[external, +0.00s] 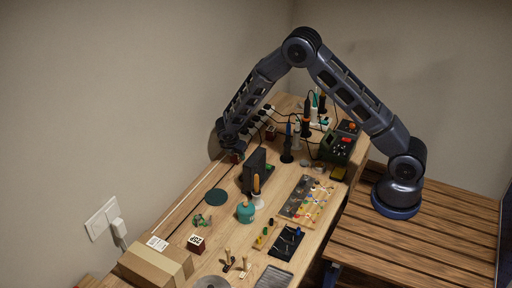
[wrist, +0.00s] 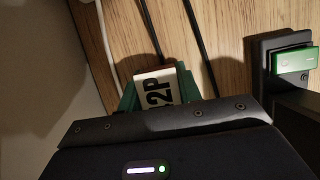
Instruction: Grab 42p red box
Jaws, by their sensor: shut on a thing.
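In the wrist view, a small box with a white label (wrist: 160,88) sits between the green finger pads of my gripper (wrist: 157,84). The label reads "2P" in black, with the part before it cut off by the gripper body. My gripper is shut on this box. In the external view, my gripper (external: 232,147) is low at the wall side of the bench, left of the black stand. A bit of dark red box (external: 237,157) shows just under it. I cannot tell whether the box touches the bench.
Another dark red labelled box (external: 197,244) stands near the cardboard box (external: 156,262) at the front. A small red box (external: 270,132) is near the power strip. The black stand (external: 254,172) is close on the right. Cables run along the bench (external: 217,222) beside my gripper.

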